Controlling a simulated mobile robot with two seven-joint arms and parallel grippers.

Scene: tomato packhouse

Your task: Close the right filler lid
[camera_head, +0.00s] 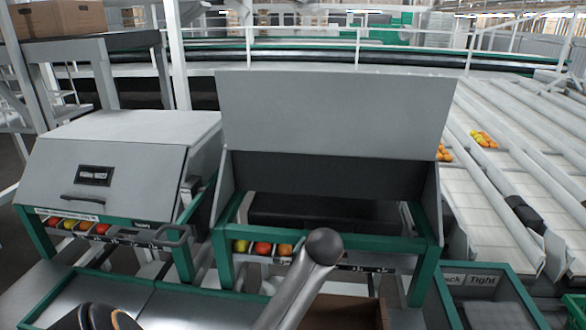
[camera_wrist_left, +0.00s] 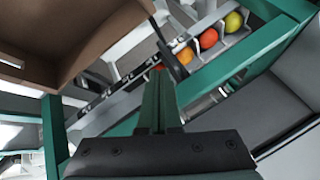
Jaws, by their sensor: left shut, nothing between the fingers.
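The right filler's grey lid (camera_head: 335,115) stands raised and open in the head view. The dark opening (camera_head: 325,212) below it is exposed, between grey side walls on a green frame (camera_head: 225,255). My left gripper (camera_wrist_left: 160,82) shows in the left wrist view, with its fingers together and empty. It is in front of the filler's label strip and produce slots, apart from the raised lid. I cannot make out its fingers in the head view. My right gripper is not in view.
The left filler (camera_head: 105,175) stands beside it with its lid down. A grey shaft with a dark round end (camera_head: 322,246) rises in front of the right filler. A brown carton (camera_head: 345,312) lies below. A green-rimmed bin (camera_head: 490,290) stands at right.

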